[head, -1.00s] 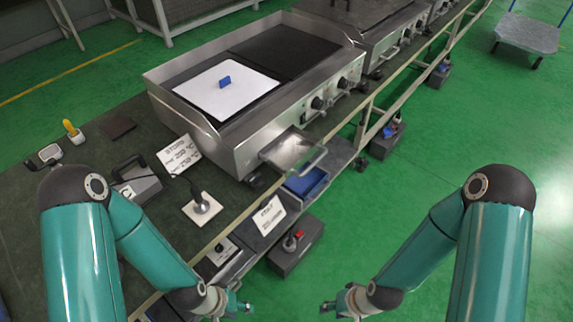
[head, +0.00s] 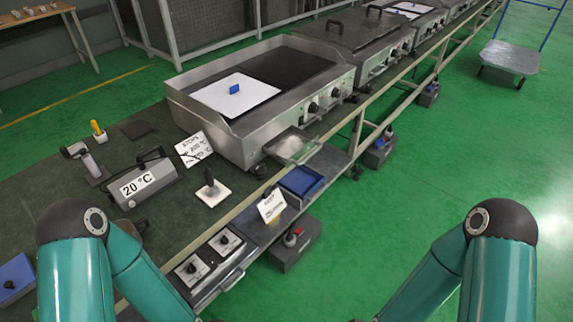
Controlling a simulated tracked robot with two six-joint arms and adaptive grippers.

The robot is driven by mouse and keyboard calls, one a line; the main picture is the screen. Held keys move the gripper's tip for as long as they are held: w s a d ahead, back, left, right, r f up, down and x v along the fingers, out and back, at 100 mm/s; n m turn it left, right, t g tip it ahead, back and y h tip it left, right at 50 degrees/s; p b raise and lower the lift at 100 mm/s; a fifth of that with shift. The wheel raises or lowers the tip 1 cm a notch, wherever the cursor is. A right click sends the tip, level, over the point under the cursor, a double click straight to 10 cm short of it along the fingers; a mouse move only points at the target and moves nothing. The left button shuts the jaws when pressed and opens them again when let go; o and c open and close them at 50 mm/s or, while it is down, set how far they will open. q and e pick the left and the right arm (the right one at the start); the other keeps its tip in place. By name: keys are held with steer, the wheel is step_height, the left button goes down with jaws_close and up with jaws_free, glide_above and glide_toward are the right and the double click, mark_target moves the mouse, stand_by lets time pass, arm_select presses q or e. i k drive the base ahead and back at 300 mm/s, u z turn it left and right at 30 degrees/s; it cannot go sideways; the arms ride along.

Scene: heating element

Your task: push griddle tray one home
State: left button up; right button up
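The griddle (head: 258,88) is a steel appliance with a dark plate and front knobs on the long bench. Its tray (head: 291,146) sticks out of the front at the near left corner, pulled partly out. My two teal arms come in from the bottom left and bottom right. Neither arm touches the tray.
A blue bin (head: 301,181) sits on the shelf just below the tray. A control panel with knobs (head: 208,257) is at the front left. A grey box reading 20 °C (head: 143,186) and a square-based tool (head: 210,190) stand on the bench.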

mark_target(289, 149)
steer(key=z, duration=0.4)
steer(key=i, duration=1.45)
steer(key=u, duration=0.25)
